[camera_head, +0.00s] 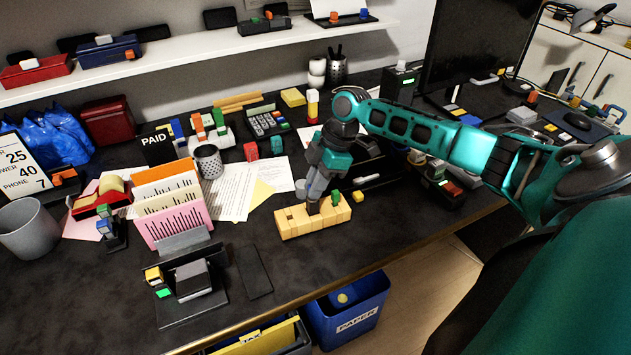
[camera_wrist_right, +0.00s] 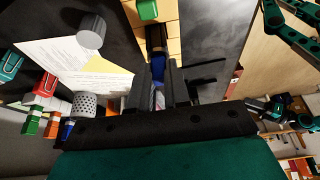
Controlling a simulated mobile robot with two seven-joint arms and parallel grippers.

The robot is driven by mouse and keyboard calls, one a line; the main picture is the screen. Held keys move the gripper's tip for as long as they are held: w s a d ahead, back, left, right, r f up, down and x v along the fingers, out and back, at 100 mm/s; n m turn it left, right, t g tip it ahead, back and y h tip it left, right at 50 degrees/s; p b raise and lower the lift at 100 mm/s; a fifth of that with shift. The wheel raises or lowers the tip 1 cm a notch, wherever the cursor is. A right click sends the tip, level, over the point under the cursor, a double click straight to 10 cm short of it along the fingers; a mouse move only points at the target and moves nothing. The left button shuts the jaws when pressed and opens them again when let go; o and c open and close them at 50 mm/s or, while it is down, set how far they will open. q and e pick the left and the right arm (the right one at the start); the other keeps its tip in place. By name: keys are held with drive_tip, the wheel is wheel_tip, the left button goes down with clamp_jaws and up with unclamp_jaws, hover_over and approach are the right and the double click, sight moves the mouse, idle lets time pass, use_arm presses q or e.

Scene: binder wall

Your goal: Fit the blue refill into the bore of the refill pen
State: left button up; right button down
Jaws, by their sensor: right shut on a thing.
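The bore is hidden. A green piece (camera_head: 335,198) stands in the block, right of the gripper; it also shows in the right wrist view (camera_wrist_right: 147,9). My left gripper is not identifiable.
Papers (camera_head: 233,190) and a mesh cup (camera_head: 208,161) lie left of the block. A pink and orange file holder (camera_head: 172,212) stands farther left. A flat dark strip (camera_head: 254,271) lies near the front edge. A blue paper bin (camera_head: 346,312) is below the desk.

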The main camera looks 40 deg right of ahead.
drive_tip(key=shift+f, duration=0.25)
drive_tip(key=c, duration=1)
unclamp_jaws()
drive_tip(key=v, duration=1.3)
drive_tip(key=shift+s, duration=0.1)
